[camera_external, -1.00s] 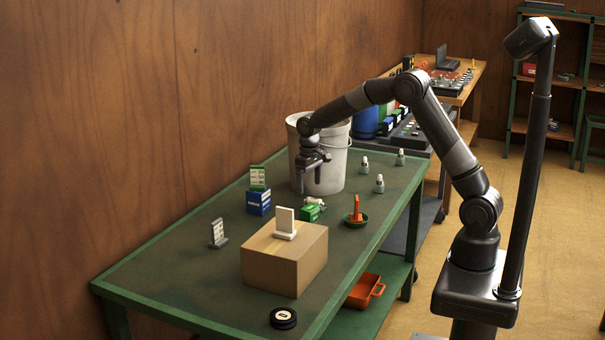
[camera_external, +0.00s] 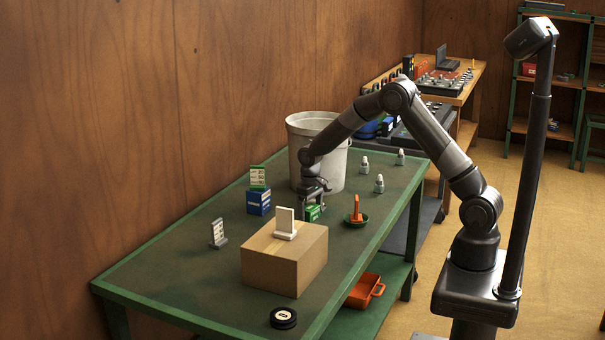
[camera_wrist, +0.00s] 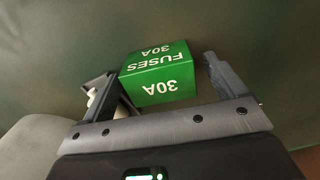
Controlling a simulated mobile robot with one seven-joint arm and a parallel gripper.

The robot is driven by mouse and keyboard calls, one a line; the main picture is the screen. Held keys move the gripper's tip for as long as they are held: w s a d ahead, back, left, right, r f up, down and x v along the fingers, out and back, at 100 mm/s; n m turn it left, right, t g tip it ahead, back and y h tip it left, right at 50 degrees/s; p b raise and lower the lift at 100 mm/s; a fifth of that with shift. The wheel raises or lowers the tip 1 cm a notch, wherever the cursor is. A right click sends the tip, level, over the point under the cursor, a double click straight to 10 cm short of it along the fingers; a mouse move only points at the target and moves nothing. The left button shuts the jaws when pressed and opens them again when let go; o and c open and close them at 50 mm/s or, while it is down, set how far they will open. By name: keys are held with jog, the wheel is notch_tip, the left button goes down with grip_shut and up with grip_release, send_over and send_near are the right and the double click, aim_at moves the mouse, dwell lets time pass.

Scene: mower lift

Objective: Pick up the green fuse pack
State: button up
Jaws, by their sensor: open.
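The green fuse pack (camera_wrist: 158,77) is a small box with white lettering "FUSES 30A". It sits on the green table (camera_external: 190,262), in front of the white bucket; in the external view the pack (camera_external: 312,212) is partly hidden by my gripper. My gripper (camera_external: 314,205) is low over the table at the pack. In the wrist view its two open fingers (camera_wrist: 160,88) stand on either side of the pack, with a gap showing on the right. I cannot tell whether the left finger touches it.
A white bucket (camera_external: 335,160) stands right behind my gripper. A pale object (camera_wrist: 97,98) lies close by the left finger. A cardboard box (camera_external: 268,268) is in front, a blue box (camera_external: 258,201) to the left, and a green dish (camera_external: 356,221) with an orange item to the right.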

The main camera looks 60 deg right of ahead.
jog(key=c, duration=1.1)
jog(key=shift+o, duration=0.2)
